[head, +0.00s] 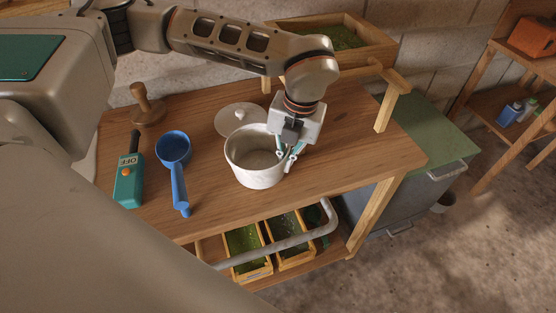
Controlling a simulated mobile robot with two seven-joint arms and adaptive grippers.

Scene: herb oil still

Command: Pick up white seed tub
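The white seed tub (252,173) stands upright and open-topped on the wooden bench, and its inside looks pale and empty. A round white lid (240,117) with a small knob lies flat just behind it. My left gripper (287,158) points down at the tub's right rim, with one teal finger over the inside and the other outside the wall. I cannot tell whether the fingers press on the wall. The gripper hides part of the right rim. My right gripper is not in view.
On the bench (222,205), a blue scoop (174,150), a teal switch box (129,182) and a wooden tamper (147,104) lie left of the tub. A raised shelf holds a wooden tray of herbs (335,37) behind. Herb boxes (246,248) sit below the front edge.

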